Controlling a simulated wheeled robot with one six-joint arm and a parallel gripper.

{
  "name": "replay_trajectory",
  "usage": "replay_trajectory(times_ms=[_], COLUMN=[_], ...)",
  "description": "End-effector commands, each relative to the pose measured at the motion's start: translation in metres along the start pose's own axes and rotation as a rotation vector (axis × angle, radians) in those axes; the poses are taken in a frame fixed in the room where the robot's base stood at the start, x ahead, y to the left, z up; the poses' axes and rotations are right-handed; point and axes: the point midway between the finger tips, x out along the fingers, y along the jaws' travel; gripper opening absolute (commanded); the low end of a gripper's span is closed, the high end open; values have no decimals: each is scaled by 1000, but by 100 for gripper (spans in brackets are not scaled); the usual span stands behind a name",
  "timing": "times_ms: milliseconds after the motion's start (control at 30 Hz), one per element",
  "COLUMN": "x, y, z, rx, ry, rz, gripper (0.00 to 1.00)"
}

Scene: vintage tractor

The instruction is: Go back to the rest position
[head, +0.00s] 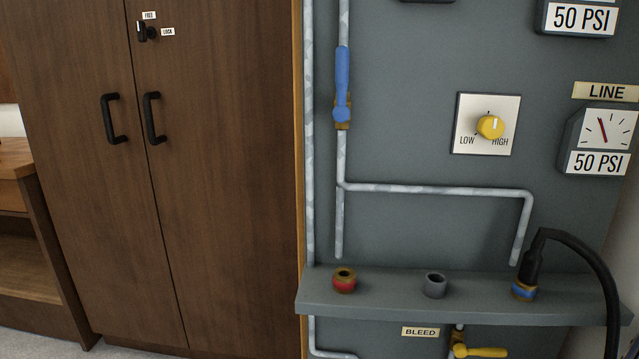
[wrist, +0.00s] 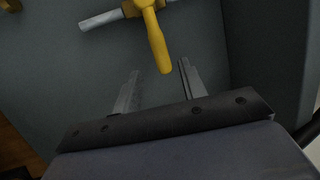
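My gripper (wrist: 158,82) shows in the wrist view with its two fingers apart and nothing between them. A yellow valve handle (wrist: 157,42) on a pale pipe is just beyond the fingertips in that view, and the fingers look clear of it. In the head view my gripper is not visible. There a yellow handle (head: 479,351) shows at the bottom edge, below the shelf by the BLEED label (head: 420,332).
A grey shelf (head: 400,312) juts from the panel, with a red-banded fitting (head: 344,281), a grey fitting (head: 435,284) and a black hose (head: 590,255) on a blue-banded fitting. A wooden cabinet (head: 220,180) stands left.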

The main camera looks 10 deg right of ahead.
Motion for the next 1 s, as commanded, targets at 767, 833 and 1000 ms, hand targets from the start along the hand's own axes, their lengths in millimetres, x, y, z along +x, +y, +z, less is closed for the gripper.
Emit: replay_trajectory(times_ms=[767,833,1000], x=[59,72,76], y=[1,1,-9], z=[2,2,0], rx=[-3,-2,-102], ry=[-6,-6,-21], rz=[-2,-3,22], gripper=[40,40,40])
